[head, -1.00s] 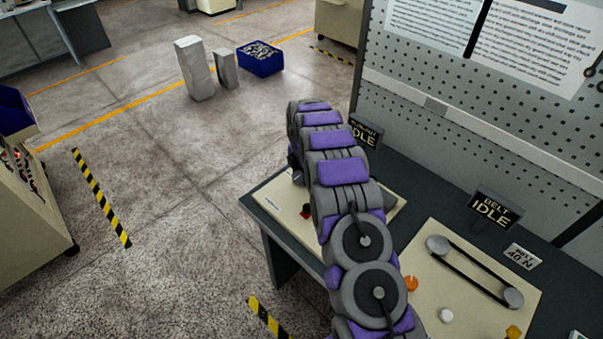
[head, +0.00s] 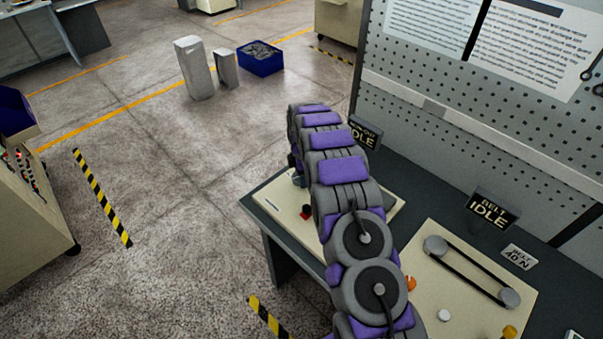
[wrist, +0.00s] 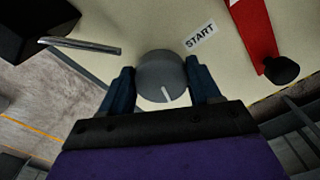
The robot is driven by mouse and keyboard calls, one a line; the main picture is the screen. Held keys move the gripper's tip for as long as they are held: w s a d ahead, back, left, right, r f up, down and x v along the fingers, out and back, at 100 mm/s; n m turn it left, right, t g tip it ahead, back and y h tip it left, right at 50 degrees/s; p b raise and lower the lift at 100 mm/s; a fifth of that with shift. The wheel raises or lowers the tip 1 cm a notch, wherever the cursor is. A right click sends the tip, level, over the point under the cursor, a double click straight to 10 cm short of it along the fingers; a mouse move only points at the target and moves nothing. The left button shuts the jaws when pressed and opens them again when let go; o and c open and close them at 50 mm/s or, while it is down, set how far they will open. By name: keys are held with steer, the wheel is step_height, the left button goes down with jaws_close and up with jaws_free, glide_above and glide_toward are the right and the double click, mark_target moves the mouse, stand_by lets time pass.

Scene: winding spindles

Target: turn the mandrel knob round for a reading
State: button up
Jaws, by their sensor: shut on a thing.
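The mandrel knob (wrist: 160,72) is a round grey knob with a white pointer line, in the middle of the wrist view. The line points down toward my palm and slightly to the right. My gripper (wrist: 162,84) has a dark blue finger on each side of the knob and is shut on it. In the head view my arm covers the knob; only a small part of my gripper (head: 296,170) shows at the arm's left edge, over the cream panel (head: 272,206).
A START label (wrist: 201,35) and a red part with a black end (wrist: 256,40) lie right of the knob. A metal rod (wrist: 80,45) is at left. An IDLE sign (head: 364,134) stands behind; a belt panel (head: 440,285) with its own IDLE sign (head: 491,210) is at right.

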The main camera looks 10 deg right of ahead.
steer(key=m+p, duration=0.1)
steer(key=m, duration=0.3)
steer(key=shift+r+m, duration=0.15)
steer(key=shift+m, duration=0.15)
steer(key=m+p, duration=0.1)
steer(key=m, duration=0.2)
steer(key=shift+a+m, duration=0.1)
steer(key=shift+m, duration=0.3)
steer(key=m, duration=0.4)
steer(key=shift+s+p, duration=0.1)
steer(key=shift+p, duration=0.3)
steer(key=m, duration=0.5)
steer(key=shift+a+p, duration=0.2)
steer(key=shift+p, duration=0.15)
steer(key=m, duration=0.3)
steer(key=shift+m+p, duration=0.3)
steer(key=m, duration=0.3)
steer(key=shift+a+m+p, duration=0.15)
steer(key=shift+m+p, duration=0.15)
steer(key=shift+p, duration=0.1)
steer(key=m+p, duration=0.1)
steer(key=m, duration=0.3)
steer(key=shift+a, duration=0.1)
steer(key=shift+w+m+p, duration=0.2)
steer(key=shift+m+p, duration=0.4)
steer(key=shift+m, duration=1.1)
